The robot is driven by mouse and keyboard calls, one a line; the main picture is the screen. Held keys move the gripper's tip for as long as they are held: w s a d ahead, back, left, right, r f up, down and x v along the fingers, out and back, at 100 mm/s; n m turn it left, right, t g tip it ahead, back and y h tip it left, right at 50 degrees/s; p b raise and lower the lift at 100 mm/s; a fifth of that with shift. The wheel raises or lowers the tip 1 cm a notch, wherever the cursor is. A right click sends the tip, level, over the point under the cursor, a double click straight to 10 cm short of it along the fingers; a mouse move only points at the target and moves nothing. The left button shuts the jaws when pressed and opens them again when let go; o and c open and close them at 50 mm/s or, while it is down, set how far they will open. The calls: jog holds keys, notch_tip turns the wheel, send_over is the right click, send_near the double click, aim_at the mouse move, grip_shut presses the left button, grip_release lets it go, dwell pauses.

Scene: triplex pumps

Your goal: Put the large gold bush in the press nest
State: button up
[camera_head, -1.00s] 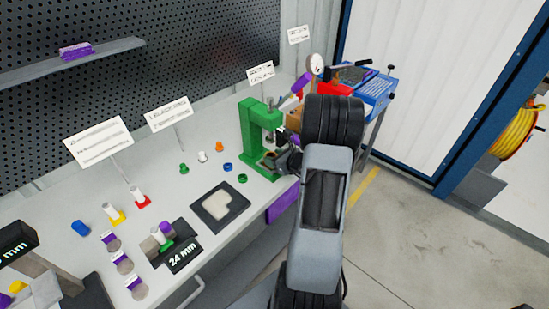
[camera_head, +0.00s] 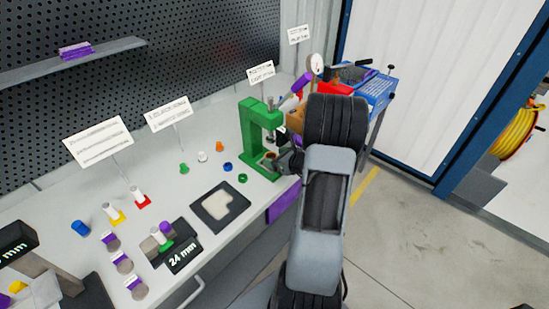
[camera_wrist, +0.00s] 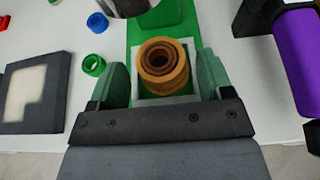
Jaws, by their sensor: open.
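The large gold bush (camera_wrist: 165,66) stands upright in the press nest (camera_wrist: 182,98), a pale square-edged seat on the green base, in the wrist view. Its open bore faces up. My gripper (camera_wrist: 163,78) is open, with one green finger on each side of the bush and visible gaps between. In the head view the green press (camera_head: 258,125) stands at the back right of the bench. My gripper (camera_head: 284,158) is at its base there, partly hidden by my arm. The bush is small there, at the press base.
Blue (camera_wrist: 97,22) and green (camera_wrist: 94,65) rings lie left of the press. A dark tray with a pale inset (camera_head: 220,206) lies nearer. A purple cylinder (camera_wrist: 299,50) is close on the right in the wrist view. Sign stands line the bench's back.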

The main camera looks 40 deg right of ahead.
jog(key=v, duration=1.1)
jog(key=w+a+r+n+g+y, duration=0.1)
jog(key=a+r+n+g+y, duration=0.15)
jog(key=a+n, duration=0.5)
jog(key=a+r+n+g+y, duration=0.1)
jog(key=a+n+g+y, duration=0.1)
jog(key=a+n+g, duration=0.5)
jog(key=s+a+r+n+h, duration=0.2)
jog(key=a+n, duration=0.4)
jog(key=n, duration=0.4)
jog(key=s+a+r+n+h, duration=0.3)
jog(key=s+a+n+h, duration=0.2)
jog(key=n, duration=0.4)
jog(key=shift+a+r+n, duration=0.25)
jog(key=shift+a+n, duration=0.1)
jog(key=shift+a, duration=0.1)
jog(key=shift+s, duration=0.15)
